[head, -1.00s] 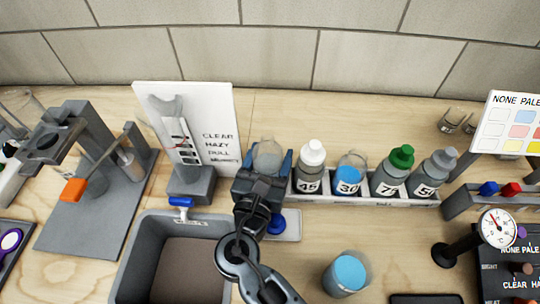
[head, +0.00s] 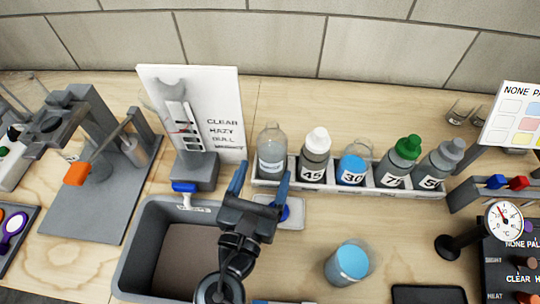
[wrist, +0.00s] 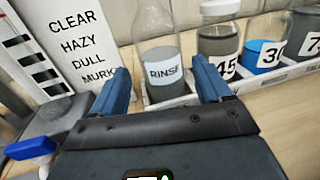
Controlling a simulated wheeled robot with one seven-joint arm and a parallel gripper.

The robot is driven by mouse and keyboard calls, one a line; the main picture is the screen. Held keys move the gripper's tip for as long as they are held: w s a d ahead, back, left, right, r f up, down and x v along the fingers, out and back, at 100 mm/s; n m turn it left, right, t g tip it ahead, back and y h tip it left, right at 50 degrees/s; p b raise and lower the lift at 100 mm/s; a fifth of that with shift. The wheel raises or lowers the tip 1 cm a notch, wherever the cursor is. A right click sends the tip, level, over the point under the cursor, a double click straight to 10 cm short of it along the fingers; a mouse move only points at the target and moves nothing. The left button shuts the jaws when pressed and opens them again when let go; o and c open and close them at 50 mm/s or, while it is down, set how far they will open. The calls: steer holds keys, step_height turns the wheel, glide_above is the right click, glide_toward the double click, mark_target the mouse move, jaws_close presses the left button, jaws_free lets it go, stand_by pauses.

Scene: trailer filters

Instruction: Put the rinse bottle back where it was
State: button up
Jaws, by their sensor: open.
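The rinse bottle (head: 271,150) is clear with a grey lower part and stands upright in the leftmost place of the white rack (head: 350,184). In the wrist view its RINSE label faces me on the bottle (wrist: 160,50). My gripper (head: 262,180) is open and empty, in front of the bottle and apart from it. In the wrist view the blue fingers of my gripper (wrist: 163,88) stand to either side, nearer than the bottle. The bottle's base is hidden by the rack's front wall.
To the right in the rack stand bottles 45 (head: 315,155), 30 (head: 353,165) and others. A grey basin (head: 135,245) is at lower left, a board (head: 222,110) stands behind it. A blue-filled cup (head: 348,263) stands on the table at the front right.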

steer(key=shift+v, duration=1.85)
steer(key=shift+a, duration=0.1)
